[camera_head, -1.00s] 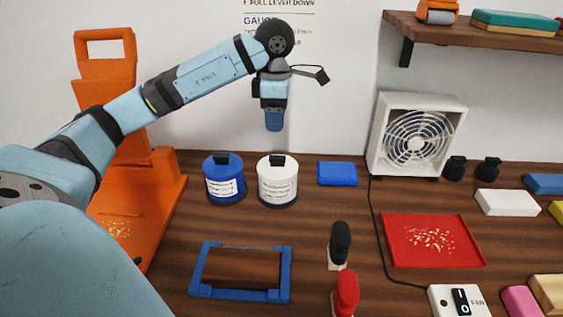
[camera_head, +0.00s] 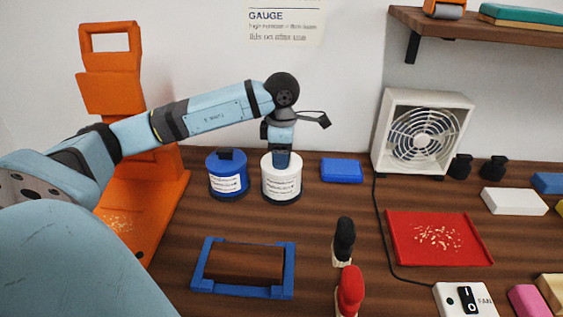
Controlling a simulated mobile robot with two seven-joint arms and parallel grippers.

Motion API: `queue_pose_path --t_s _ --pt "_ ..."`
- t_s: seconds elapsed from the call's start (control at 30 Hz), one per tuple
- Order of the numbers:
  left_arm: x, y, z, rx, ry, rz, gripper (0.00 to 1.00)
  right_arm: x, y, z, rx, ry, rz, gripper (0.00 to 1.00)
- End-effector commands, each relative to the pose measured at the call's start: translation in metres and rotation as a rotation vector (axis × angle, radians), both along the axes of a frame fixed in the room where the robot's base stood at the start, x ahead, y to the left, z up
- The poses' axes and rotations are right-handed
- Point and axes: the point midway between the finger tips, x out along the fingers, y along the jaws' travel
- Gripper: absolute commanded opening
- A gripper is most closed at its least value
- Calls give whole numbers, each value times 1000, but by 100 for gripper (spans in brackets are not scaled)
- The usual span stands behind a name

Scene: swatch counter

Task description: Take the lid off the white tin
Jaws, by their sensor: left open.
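The white tin (camera_head: 281,186) stands upright on the wooden counter near the wall, with a printed label on its front and a dark base. Its white lid (camera_head: 268,163) is on top; the lid's dark knob, seen earlier, is now hidden behind my gripper. My right gripper is not in view.
A blue tin (camera_head: 227,181) stands close on the left. A blue block (camera_head: 341,171) lies to the right. A blue-railed wooden frame (camera_head: 243,294), a black-topped stamp (camera_head: 343,240) and a red one (camera_head: 349,292) stand in front. A fan (camera_head: 421,134) and red tray (camera_head: 439,262) are farther right.

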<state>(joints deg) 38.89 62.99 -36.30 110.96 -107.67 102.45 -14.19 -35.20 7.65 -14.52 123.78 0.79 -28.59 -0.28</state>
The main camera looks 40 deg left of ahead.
Motion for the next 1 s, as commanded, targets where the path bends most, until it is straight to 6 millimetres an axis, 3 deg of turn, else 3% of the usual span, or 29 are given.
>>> queue_pose_path --t_s 0.1,0.33,0.77,1.0 --pt "0 0 1 0 0 0 51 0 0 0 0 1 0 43" --pt "0 0 1 0 0 0 0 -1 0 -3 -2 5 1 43" --pt "0 0 8 -1 -1 0 0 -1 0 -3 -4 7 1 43" --pt "1 0 45 0 -4 0 0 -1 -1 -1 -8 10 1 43"
